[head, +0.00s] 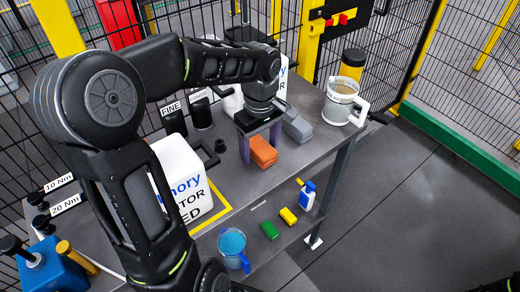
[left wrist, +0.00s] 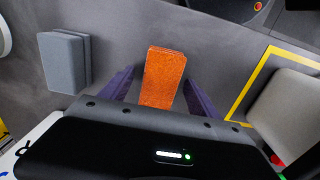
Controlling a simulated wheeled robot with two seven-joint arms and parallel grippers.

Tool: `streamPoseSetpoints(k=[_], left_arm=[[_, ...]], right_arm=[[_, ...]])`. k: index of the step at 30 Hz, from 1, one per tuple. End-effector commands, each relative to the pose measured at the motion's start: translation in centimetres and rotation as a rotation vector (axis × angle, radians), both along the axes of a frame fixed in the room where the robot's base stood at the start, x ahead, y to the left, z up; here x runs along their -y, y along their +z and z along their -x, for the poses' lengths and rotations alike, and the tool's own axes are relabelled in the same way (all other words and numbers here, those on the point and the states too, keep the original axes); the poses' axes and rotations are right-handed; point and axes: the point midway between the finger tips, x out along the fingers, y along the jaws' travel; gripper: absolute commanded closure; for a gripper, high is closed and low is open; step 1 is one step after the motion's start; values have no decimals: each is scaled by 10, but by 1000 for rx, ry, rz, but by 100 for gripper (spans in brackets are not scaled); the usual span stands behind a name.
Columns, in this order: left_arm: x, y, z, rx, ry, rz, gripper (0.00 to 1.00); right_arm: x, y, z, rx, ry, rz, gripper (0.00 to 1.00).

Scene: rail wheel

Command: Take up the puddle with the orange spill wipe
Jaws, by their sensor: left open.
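The orange spill wipe (head: 264,154) lies on the grey bench top as a folded block. My left gripper (head: 260,147) points down over it, open, with its purple fingers on either side of the wipe. In the left wrist view the wipe (left wrist: 163,78) lies between the two spread fingers of the gripper (left wrist: 160,84), with a gap on each side. Its near end is hidden by the gripper body. I cannot make out a puddle in either view.
A grey block (head: 298,127) lies right of the wipe; it also shows in the left wrist view (left wrist: 65,62). A jug (head: 341,103) stands at the right end. A white box (head: 182,175) stands left.

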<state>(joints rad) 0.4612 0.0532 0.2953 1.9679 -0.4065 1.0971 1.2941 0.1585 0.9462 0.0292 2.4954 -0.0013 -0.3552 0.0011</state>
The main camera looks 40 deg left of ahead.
Motion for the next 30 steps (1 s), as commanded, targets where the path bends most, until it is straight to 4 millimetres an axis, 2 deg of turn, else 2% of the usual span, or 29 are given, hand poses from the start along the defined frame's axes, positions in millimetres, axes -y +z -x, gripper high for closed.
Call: streamPoseSetpoints(k=[5,27,30], left_arm=[[0,0,0,0,0,0,31],[0,0,0,0,0,0,91],[0,0,0,0,0,0,95]], right_arm=[[0,0,0,0,0,0,64],[0,0,0,0,0,0,64],[0,0,0,0,0,0,64]])
